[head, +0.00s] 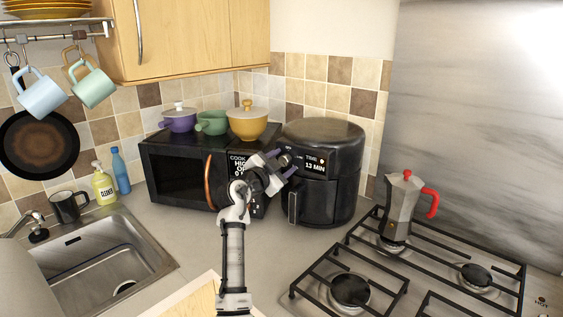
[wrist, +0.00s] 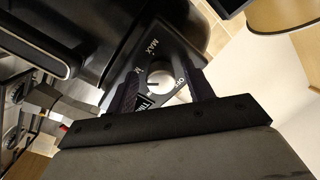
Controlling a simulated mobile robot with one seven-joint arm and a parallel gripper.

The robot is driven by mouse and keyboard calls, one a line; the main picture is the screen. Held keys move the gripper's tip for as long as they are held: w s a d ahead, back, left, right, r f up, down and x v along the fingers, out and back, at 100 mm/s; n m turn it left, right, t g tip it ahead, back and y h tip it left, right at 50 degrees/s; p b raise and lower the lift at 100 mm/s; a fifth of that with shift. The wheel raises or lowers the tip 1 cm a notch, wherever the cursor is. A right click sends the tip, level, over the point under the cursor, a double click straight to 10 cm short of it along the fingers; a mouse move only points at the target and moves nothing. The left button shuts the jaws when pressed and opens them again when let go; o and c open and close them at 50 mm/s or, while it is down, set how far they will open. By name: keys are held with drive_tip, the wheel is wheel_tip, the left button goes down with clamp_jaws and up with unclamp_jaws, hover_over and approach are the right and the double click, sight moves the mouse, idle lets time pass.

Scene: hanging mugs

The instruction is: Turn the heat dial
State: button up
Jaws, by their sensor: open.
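The black air fryer (head: 340,185) stands on the counter right of the microwave. Its upper front has a dial (head: 286,160) at the left and a timer display reading 13 MIN (head: 316,162) at the right. My gripper (head: 281,164) is open in front of the left dial, one finger above it and one below right. In the wrist view, my open fingers (wrist: 164,85) lie on either side of a round pale-and-dark dial (wrist: 160,78), with MAX lettering beside it. The fingers partly cover the panel. I cannot tell whether they touch the dial.
The microwave (head: 180,178) stands close on the left, with several pots on top. The air fryer's handle (head: 293,207) sticks out below my gripper. A moka pot (head: 402,205) stands on the gas hob (head: 350,288) at right. The sink (head: 95,255) is at left.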

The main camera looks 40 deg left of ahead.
drive_tip(key=c, duration=1)
drive_tip(key=shift+o, duration=0.2)
